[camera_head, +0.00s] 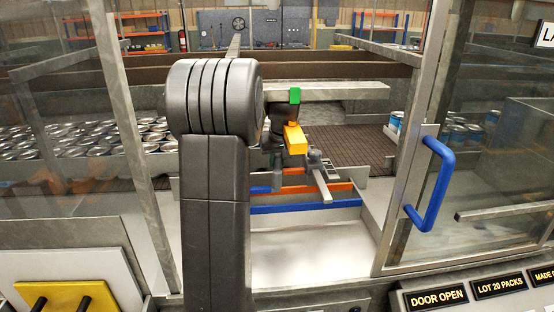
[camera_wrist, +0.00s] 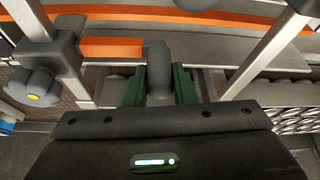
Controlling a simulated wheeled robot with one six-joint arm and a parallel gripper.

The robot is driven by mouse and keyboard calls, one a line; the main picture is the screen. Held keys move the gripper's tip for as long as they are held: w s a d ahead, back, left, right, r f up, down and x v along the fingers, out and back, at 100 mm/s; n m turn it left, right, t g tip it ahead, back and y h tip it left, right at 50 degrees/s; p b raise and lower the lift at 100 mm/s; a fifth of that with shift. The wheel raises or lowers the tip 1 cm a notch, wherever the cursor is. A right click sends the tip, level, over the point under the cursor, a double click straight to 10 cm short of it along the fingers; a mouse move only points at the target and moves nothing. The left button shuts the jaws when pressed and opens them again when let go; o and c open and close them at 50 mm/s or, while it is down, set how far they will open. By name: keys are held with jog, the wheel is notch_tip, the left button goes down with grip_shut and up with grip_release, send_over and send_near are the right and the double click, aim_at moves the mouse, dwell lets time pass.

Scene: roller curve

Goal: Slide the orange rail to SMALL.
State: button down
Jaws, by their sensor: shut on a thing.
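The orange rail (camera_head: 320,188) runs across the conveyor opening behind the open door in the head view, just behind a blue rail (camera_head: 305,209). In the wrist view the orange rail (camera_wrist: 200,16) crosses the top as a long bar. A short orange piece (camera_wrist: 112,47) leads from a grey clamp to a dark grey rounded handle (camera_wrist: 158,68). My gripper (camera_wrist: 159,86) has its green fingers on both sides of this handle and is shut on it. In the head view my arm hides much of the gripper and the rail's left part. No SMALL mark is readable.
A grey clamp with a yellow-centred knob (camera_wrist: 36,87) stands left of the handle, near metal struts. The blue-handled door (camera_head: 430,185) and its frame bound the opening on the right. Several cans (camera_head: 85,140) fill the left side. A bare pale shelf (camera_head: 300,250) lies in front.

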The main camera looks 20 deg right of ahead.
jog(key=c, duration=1.6)
grip_release()
jog(key=shift+w+r, duration=0.15)
jog(key=shift+r, duration=0.1)
jog(key=o, duration=0.4)
jog(key=shift+w+d+f, duration=0.1)
jog(key=shift+w+f, duration=0.05)
jog(key=b+v, duration=0.2)
jog(key=v, duration=1.2)
jog(key=shift+f, duration=0.2)
